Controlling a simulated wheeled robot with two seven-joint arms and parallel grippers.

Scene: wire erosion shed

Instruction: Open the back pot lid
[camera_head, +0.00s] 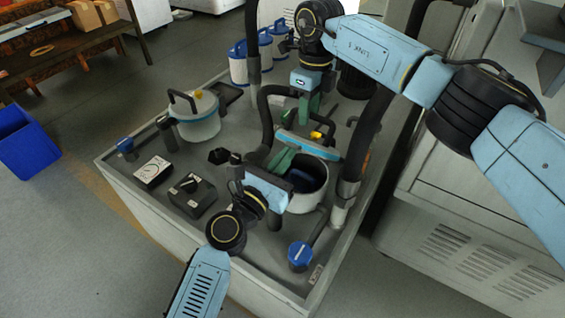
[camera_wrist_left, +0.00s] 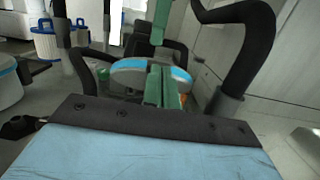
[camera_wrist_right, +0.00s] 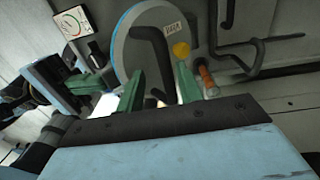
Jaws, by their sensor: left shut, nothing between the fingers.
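An open pot (camera_head: 318,197) with a pale wall and dark inside stands on the near half of the bench. Its blue-rimmed lid (camera_head: 308,147) stands raised, seen nearly edge-on; its face with a black handle (camera_wrist_right: 153,50) and yellow knob (camera_wrist_right: 181,49) shows in the right wrist view. My left gripper (camera_head: 281,161) is shut and empty over the pot; in the left wrist view its fingers (camera_wrist_left: 161,85) overlap the lid. My right gripper (camera_head: 308,108) is open just above the lid; its fingers (camera_wrist_right: 159,75) are apart either side of the handle. Contact is unclear.
A second pot (camera_head: 200,128) with its lid down stands at the bench's left. A gauge box (camera_head: 152,172), a black box (camera_head: 192,196) and a blue-capped valve (camera_head: 300,256) are nearby. Thick dark pipes rise either side of the raised lid. Blue-lidded containers (camera_head: 238,65) stand behind.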

